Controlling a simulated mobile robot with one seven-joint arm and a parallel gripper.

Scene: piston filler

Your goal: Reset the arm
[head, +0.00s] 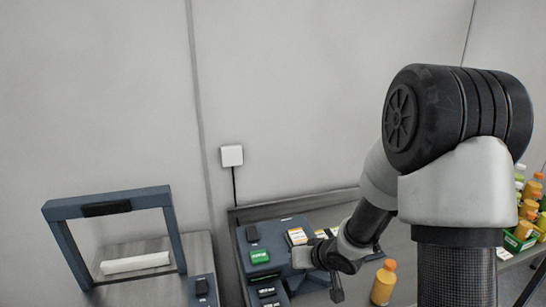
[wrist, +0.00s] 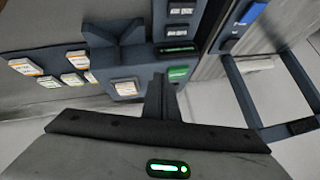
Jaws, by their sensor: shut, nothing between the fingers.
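My arm rises at the right of the head view and bends down over the dark machine bench (head: 236,214). In the head view my gripper is small and partly hidden by my own arm. In the wrist view my gripper (wrist: 160,78) is shut and empty, its dark fingers together. It points toward the machine's panel with a green button (wrist: 178,73), which also shows in the head view (head: 260,256). I cannot tell the exact gap between fingertips and panel.
A dark frame (head: 107,207) with a white bar (head: 135,263) stands at the left. An orange-capped bottle (head: 384,284) stands beside my arm. Several more bottles (head: 530,208) and a green box (head: 518,242) are at the far right. Labelled packets (wrist: 75,79) lie left in the wrist view.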

